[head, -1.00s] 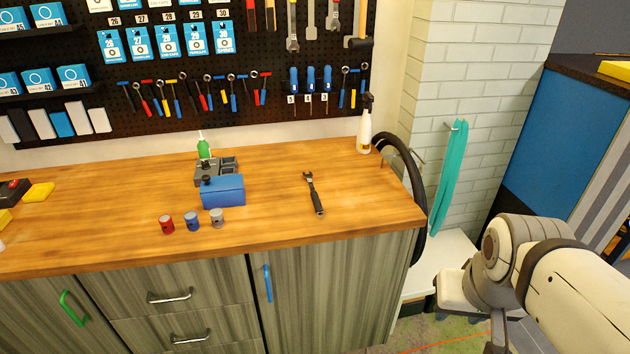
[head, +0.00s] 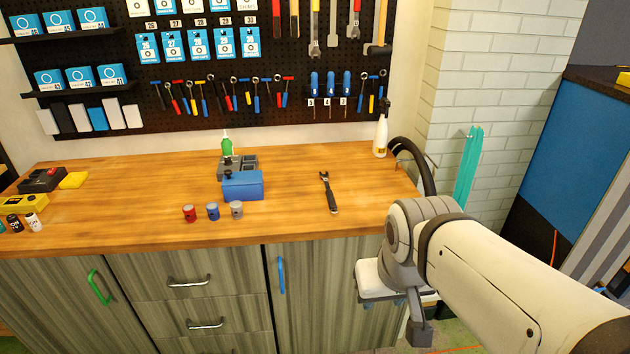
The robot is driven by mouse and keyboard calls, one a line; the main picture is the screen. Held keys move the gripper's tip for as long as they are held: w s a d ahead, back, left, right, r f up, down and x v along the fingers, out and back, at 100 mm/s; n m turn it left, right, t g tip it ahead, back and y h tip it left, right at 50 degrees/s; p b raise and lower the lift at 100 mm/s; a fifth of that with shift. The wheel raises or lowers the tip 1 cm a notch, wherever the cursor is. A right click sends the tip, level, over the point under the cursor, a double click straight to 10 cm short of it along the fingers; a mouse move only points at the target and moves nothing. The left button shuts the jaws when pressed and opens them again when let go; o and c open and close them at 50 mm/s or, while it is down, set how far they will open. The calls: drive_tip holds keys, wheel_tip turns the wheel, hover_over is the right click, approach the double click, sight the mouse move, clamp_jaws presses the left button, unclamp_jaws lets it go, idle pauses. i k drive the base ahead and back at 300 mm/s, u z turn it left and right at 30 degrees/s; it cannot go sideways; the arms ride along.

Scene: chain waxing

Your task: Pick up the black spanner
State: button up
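The black spanner (head: 329,192) lies flat on the wooden worktop, right of the blue box. Its open head points to the back and its dark handle points to the front. My gripper (head: 396,303) hangs at the end of my white and grey arm, in front of the cabinet and below the worktop's front edge. It is to the right of and nearer than the spanner, well apart from it.
A blue box (head: 243,186) stands before a grey tray, with red, blue and grey tins (head: 213,212) in front. A white spray bottle (head: 380,136) stands at the back right. Tools hang on the pegboard (head: 210,72). The worktop (head: 290,222) around the spanner is clear.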

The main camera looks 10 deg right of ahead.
sight(331, 200)
drive_tip(key=z, duration=0.05)
drive_tip(key=i, duration=1)
drive_tip(key=u, duration=0.05)
